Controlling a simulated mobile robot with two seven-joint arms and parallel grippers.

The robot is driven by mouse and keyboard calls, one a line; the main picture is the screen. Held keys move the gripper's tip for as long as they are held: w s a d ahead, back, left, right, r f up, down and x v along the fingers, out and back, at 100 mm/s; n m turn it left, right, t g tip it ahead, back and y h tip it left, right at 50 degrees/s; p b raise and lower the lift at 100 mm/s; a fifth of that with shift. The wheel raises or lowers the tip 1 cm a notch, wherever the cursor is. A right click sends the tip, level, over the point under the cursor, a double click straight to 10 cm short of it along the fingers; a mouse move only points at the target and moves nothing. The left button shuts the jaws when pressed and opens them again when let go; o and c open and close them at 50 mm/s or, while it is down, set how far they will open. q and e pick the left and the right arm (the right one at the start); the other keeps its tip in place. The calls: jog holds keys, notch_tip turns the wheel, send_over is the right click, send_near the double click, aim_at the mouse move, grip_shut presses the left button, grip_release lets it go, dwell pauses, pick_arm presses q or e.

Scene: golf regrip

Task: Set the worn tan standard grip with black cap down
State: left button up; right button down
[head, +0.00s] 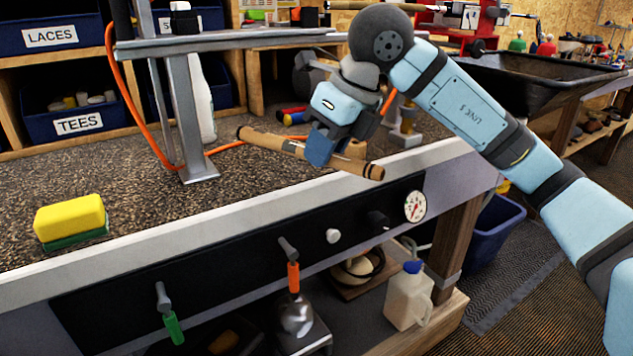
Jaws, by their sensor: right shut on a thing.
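The worn tan grip (272,143) is a long tan rod with dark scuffs, seen in the head view above the front part of the bench. My right gripper (325,150) is shut around it near its middle, with the grip sticking out on both sides. The grip slants down from left to right, and its right end is over the bench's pale front edge. I cannot make out clearly which end has the black cap. Whether the grip touches the bench top (130,185) is hard to tell. My left gripper is not in view.
A yellow and green sponge (70,218) lies at the bench's left. A grey metal stand (190,120), an orange hose (128,92) and a white bottle (201,105) stand behind. The speckled bench top between sponge and stand is clear. Below the front edge are a gauge (415,206) and valves.

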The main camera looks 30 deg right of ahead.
jog(key=shift+f+b, duration=0.7)
jog(key=shift+f, duration=1.2)
jog(key=shift+f, duration=0.2)
jog(key=c, duration=1)
grip_release()
jog(key=shift+o, duration=0.2)
jog(key=shift+r, duration=0.15)
